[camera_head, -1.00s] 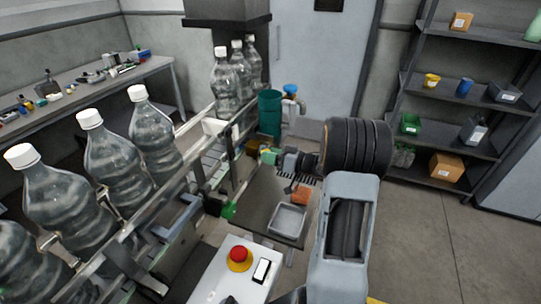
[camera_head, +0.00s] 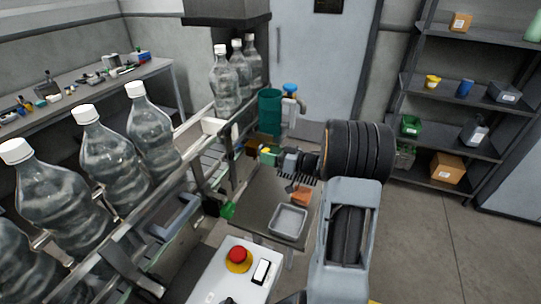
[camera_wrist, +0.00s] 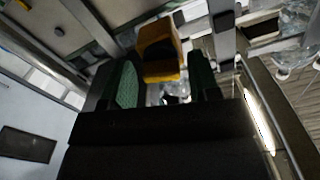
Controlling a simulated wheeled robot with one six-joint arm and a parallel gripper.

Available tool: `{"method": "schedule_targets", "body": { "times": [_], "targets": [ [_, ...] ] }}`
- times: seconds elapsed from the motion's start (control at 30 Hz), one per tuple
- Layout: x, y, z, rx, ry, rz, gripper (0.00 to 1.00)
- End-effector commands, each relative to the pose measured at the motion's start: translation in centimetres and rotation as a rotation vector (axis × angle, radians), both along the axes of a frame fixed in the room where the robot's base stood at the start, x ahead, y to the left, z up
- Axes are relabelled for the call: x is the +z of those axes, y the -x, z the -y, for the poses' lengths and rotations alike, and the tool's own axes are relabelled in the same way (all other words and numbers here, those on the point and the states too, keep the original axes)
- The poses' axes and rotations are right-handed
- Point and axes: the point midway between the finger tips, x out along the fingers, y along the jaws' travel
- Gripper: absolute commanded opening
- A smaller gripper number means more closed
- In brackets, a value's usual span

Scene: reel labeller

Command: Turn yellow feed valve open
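The yellow feed valve seems to be the orange-yellow block-shaped handle (camera_wrist: 161,52) in the wrist view, with a dark opening in its upper part. In the head view a small patch of yellow (camera_head: 266,151) shows at my fingertips, beside the conveyor. My gripper (camera_wrist: 164,78) has its two dark green-padded fingers apart, one on each side of the handle's lower end. A gap shows between the fingers below the handle. I cannot tell whether either finger touches it. My gripper (camera_head: 269,156) is small and partly hidden in the head view.
The conveyor (camera_head: 190,165) with clear bottles (camera_head: 108,152) runs along the left. A teal bin (camera_head: 269,112) and a blue-topped post (camera_head: 290,103) stand behind my gripper. A grey tray (camera_head: 288,221) and a red button (camera_head: 238,254) lie nearer. Floor is free at right.

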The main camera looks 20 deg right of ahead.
Motion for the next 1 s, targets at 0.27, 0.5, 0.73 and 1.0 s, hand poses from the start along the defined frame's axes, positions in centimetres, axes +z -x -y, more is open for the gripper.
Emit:
{"method": "schedule_targets", "body": {
  "times": [0.27,0.5,0.73,1.0],
  "targets": [
    [0.0,0.0,0.0,0.000,0.000,0.000,0.66],
    [-0.1,1.2,1.2,-0.003,0.001,0.001,0.66],
    [-0.2,4.6,4.3,-0.005,0.000,0.000,0.66],
    [-0.2,8.2,7.6,-0.003,0.000,0.000,0.66]
  ]
}}
